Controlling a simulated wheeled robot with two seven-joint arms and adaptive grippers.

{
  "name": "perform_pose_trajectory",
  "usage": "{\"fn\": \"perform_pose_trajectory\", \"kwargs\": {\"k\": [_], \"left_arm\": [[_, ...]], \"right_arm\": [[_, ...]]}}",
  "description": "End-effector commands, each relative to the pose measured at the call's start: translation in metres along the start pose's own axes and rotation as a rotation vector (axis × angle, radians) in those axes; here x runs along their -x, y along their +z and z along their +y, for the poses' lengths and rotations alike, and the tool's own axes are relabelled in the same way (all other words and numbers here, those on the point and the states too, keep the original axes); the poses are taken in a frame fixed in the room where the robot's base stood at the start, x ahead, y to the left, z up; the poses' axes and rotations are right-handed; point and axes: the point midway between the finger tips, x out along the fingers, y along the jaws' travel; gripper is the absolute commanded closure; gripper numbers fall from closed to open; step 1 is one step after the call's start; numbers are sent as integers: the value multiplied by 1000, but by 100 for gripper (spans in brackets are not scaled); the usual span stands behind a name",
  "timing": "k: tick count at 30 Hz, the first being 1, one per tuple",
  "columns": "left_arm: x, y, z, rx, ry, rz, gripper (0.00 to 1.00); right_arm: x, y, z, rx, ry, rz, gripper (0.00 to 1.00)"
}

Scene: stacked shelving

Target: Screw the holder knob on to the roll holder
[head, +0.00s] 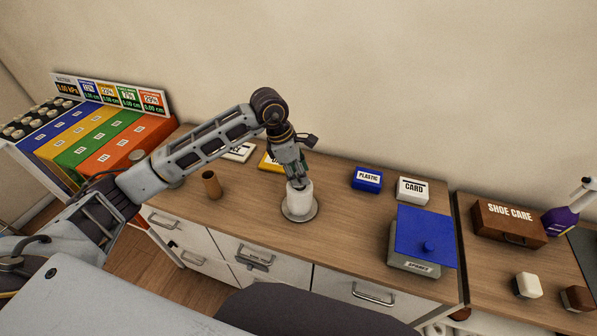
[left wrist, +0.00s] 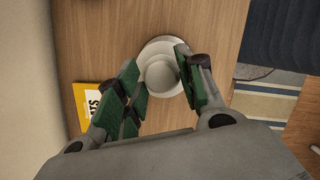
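A white roll (head: 299,200) stands upright on a round pale base plate (head: 299,215) on the wooden counter. My left gripper (head: 296,182) points down at the top of the roll. In the left wrist view, its green-padded fingers (left wrist: 160,82) are spread on both sides of a pale round piece (left wrist: 160,75), with a white disc shape (left wrist: 158,50) around it. I cannot tell whether this round piece is the holder knob or the roll's top. No firm finger contact on it shows. My right gripper is not in view.
A brown cup (head: 211,184) stands left of the roll. A blue PLASTIC box (head: 367,180), a white CARD box (head: 412,191) and a blue-lidded box (head: 423,240) stand to the right. Coloured bins (head: 100,135) are at far left. Counter around the base plate is clear.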

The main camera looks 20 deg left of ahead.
Motion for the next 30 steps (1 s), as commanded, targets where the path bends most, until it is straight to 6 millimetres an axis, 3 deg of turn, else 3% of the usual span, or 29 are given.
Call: {"fn": "perform_pose_trajectory", "kwargs": {"k": [14, 30], "left_arm": [[0, 0, 0, 13, 5, 0, 52], [-1, 0, -1, 251, 79, 1, 52]], "right_arm": [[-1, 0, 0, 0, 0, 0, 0], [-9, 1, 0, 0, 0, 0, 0]]}}
